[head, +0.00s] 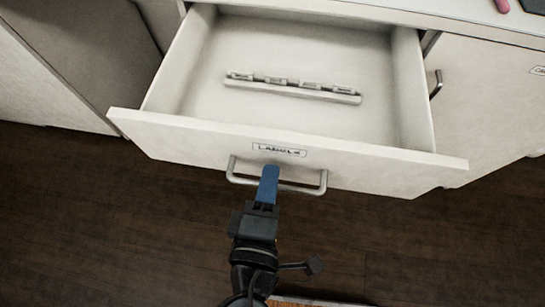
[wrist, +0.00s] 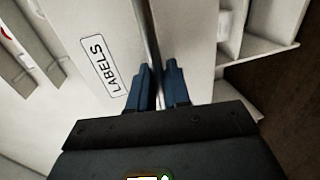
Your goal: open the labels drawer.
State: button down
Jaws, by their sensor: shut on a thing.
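The labels drawer (head: 215,138) is white and stands pulled out from the cabinet, its inside open to view. Its front carries a tag reading LABELS (head: 279,149), which also shows in the wrist view (wrist: 103,66). A metal bar handle (head: 308,189) is fixed below the tag. My gripper (head: 268,180) is at the middle of the handle. In the wrist view its blue fingers (wrist: 159,82) stand on either side of the handle bar (wrist: 149,35), shut on it.
A light strip with several small pieces (head: 290,89) lies on the drawer floor. A closed cabinet door (head: 490,95) with a handle (head: 437,84) is at the right. A pink item (head: 502,6) lies on the counter. Dark wooden floor (head: 90,215) is clear in front at the left.

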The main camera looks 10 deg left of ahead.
jog(key=shift+s, duration=0.4)
jog(key=c, duration=1.2)
grip_release()
jog(key=shift+c, duration=0.2)
jog(key=v, duration=0.7)
jog(key=shift+s, duration=0.4)
